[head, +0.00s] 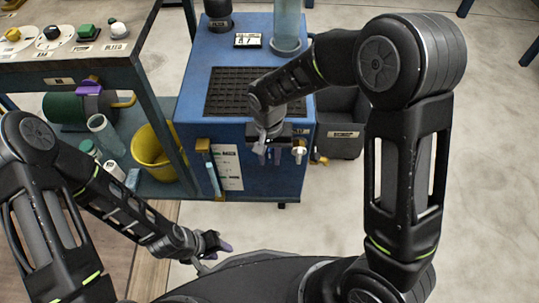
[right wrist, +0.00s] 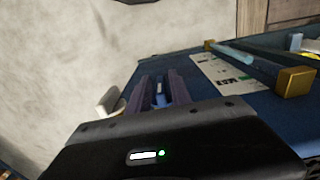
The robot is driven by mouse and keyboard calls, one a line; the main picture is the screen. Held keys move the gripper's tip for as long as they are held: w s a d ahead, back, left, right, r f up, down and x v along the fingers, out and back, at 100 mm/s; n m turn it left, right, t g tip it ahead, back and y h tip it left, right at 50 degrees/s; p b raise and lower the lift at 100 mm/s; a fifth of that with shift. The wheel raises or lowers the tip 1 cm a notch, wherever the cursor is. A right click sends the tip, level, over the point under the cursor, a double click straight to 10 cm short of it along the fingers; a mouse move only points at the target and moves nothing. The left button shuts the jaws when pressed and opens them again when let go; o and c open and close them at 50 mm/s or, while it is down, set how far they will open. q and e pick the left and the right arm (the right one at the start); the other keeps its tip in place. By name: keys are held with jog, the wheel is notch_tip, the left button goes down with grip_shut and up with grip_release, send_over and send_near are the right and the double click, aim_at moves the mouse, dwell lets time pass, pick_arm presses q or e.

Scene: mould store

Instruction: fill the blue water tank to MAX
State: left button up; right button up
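The blue water tank (head: 190,75) stands in the middle of the head view, with a dark grille on its top. A pale blue sight tube (head: 213,178) hangs under a brass block (head: 203,146) on its front; both also show in the right wrist view. My right gripper (head: 270,156) is at the front face, beside a white tap (head: 299,152). In the right wrist view its fingers (right wrist: 160,88) stand apart around a small blue part (right wrist: 158,97); contact is unclear. My left gripper (head: 226,247) is low in front of the tank, its opening unclear. The water level is unreadable.
A clear cylinder (head: 287,28), a small display (head: 248,40) and a black fitting (head: 218,14) stand on the tank. On the left, a bench with knobs (head: 60,68) has a yellow bucket (head: 150,160) on its lower shelf. A dark bin (head: 342,135) stands right; floor beyond is clear.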

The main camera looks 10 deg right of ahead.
aim_at(269, 152)
jog(key=shift+o, duration=0.7)
notch_tip(269, 152, up, 8)
jog(key=shift+a+f+p, duration=0.1)
jog(key=shift+p, duration=0.9)
